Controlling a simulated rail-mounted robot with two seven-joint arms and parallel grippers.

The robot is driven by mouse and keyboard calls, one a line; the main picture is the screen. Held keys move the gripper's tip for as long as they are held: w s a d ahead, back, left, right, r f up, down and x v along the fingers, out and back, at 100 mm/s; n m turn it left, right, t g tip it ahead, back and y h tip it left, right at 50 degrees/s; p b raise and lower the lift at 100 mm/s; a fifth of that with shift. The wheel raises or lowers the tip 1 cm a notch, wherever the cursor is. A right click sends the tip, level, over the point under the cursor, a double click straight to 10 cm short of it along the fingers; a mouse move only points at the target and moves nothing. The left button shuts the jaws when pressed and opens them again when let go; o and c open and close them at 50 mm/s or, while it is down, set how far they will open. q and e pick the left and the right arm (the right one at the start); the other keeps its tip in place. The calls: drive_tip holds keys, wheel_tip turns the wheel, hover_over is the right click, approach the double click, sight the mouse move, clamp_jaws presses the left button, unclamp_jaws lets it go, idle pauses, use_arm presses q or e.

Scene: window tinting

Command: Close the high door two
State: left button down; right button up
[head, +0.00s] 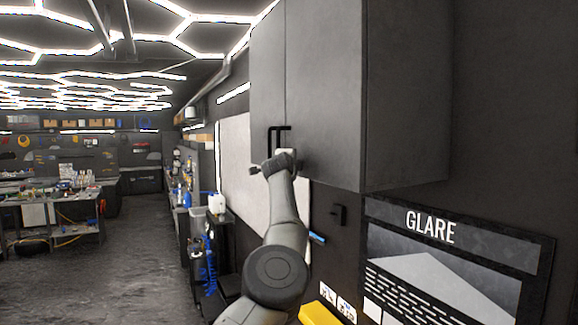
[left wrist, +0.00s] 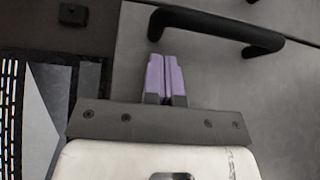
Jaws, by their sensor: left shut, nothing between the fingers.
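A dark grey wall cabinet hangs high, with two doors side by side, a left door (head: 266,75) and a wider-looking right door (head: 325,90). Both look flush with the front; a small gap cannot be ruled out. Two black bar handles (head: 279,138) sit near the seam, low on the doors. My left gripper (head: 276,162) is at the lower end of the handles. In the left wrist view its purple fingers (left wrist: 164,78) are together and empty, close to one end of a black handle (left wrist: 215,27). Whether they touch the door or handle, I cannot tell.
A "GLARE" poster (head: 445,265) hangs below the cabinet on the dark wall. A small black wall fitting (head: 338,215) and a yellow object (head: 325,313) are nearby. A cluttered cart (head: 212,245) stands along the wall. Floor (head: 140,250) is open to the left.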

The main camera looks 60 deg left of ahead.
use_arm(q)
drive_tip(key=s+b, duration=1)
drive_tip(key=s, duration=0.4)
drive_tip(key=shift+d, duration=0.25)
